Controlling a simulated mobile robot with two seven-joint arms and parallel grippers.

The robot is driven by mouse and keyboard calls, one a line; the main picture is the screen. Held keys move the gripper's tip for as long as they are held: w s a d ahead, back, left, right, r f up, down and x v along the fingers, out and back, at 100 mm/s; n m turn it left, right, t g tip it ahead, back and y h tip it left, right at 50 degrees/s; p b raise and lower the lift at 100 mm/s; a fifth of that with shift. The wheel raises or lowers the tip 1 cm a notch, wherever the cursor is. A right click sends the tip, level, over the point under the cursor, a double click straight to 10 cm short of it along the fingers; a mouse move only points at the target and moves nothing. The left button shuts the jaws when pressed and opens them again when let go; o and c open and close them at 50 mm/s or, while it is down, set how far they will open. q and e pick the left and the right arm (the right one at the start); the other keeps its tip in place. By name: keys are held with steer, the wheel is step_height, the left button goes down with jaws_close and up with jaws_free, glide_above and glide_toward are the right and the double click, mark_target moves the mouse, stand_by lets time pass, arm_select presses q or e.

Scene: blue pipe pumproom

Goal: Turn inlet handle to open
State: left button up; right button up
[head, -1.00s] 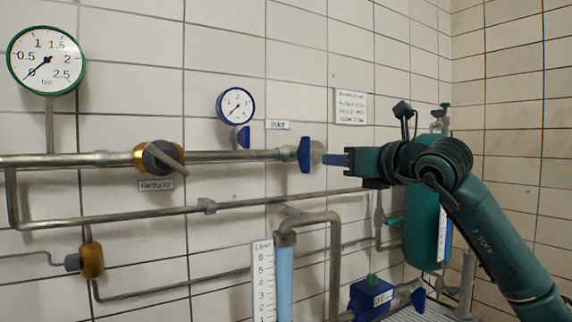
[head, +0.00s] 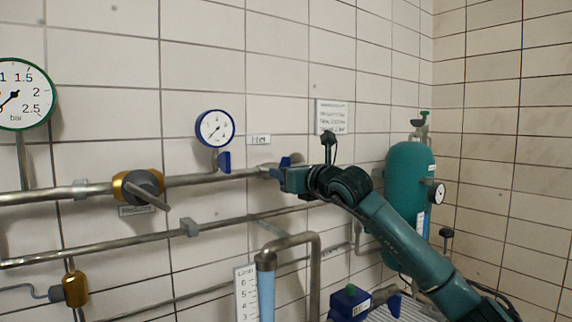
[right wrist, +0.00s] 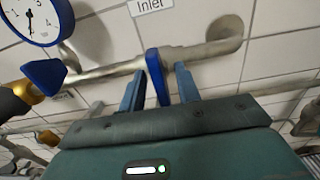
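The blue inlet handle (head: 285,162) sits on the steel inlet pipe under the "Inlet" label (head: 259,140). In the head view my right gripper (head: 282,177) overlaps the handle and hides part of it. In the right wrist view the handle (right wrist: 156,76) stands between the two blue fingers of my right gripper (right wrist: 160,92). The left finger is very close to the handle; whether it touches I cannot tell. A clear gap shows between the handle and the right finger, so the gripper is open around it. My left gripper is not in view.
A small blue gauge (head: 215,128) with a blue valve (head: 224,161) is left of the handle. A brass reducer (head: 138,187) sits farther left on the pipe. A teal gas cylinder (head: 408,190) stands at right. A level tube (head: 267,290) and bent pipe are below.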

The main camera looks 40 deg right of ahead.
steer(key=shift+w, duration=0.1)
steer(key=shift+c, duration=0.4)
jaws_close()
